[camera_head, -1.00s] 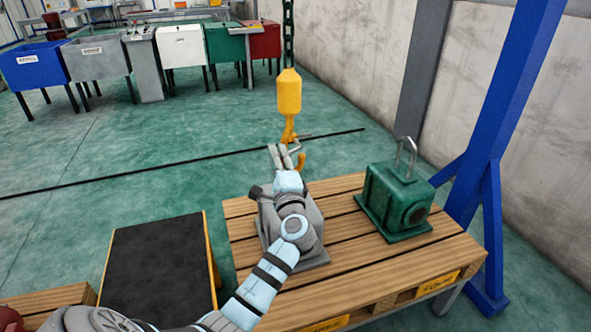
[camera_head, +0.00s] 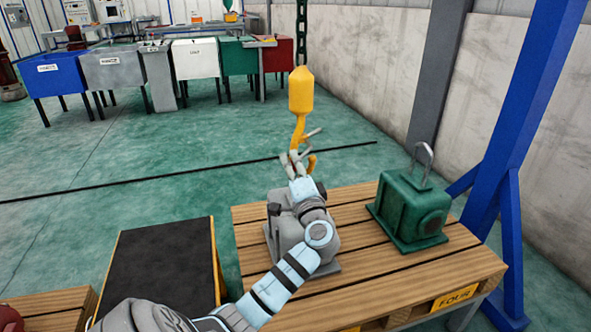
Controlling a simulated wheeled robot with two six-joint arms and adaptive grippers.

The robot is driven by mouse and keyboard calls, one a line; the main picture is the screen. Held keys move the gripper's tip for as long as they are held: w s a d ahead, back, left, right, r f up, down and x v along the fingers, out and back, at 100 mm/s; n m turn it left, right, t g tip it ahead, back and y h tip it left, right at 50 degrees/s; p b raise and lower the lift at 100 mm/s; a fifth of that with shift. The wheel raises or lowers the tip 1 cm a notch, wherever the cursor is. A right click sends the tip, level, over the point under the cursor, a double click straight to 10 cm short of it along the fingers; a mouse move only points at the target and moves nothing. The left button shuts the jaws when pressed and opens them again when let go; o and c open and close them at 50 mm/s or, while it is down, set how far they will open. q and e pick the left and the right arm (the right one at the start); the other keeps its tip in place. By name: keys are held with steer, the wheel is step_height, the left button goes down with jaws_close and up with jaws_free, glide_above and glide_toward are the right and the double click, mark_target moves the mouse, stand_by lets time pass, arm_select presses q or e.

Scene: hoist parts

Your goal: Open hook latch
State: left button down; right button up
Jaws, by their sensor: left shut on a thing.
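A yellow hook block (camera_head: 301,92) hangs from a dark green chain over the pallet table's far edge, with its curved yellow hook (camera_head: 312,163) below. A thin grey bar (camera_head: 313,132), seemingly part of the hook latch, sticks out to the right of the hook's neck. My left gripper (camera_head: 296,160) is at the hook's opening, shut on what seems to be the latch. Its fingers cover part of the hook, and the latch's exact angle is too small to tell. My right gripper is not in view.
A wooden pallet table (camera_head: 376,275) holds a green block with a metal shackle (camera_head: 413,208) and a grey part (camera_head: 287,238), partly behind my left arm. A blue post (camera_head: 515,130) stands right. A black-topped platform (camera_head: 165,265) is left. Coloured bins stand far back.

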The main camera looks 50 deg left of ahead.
arm_select(q)
steer(key=c, duration=1.3)
jaws_free()
steer(key=v, duration=1.2)
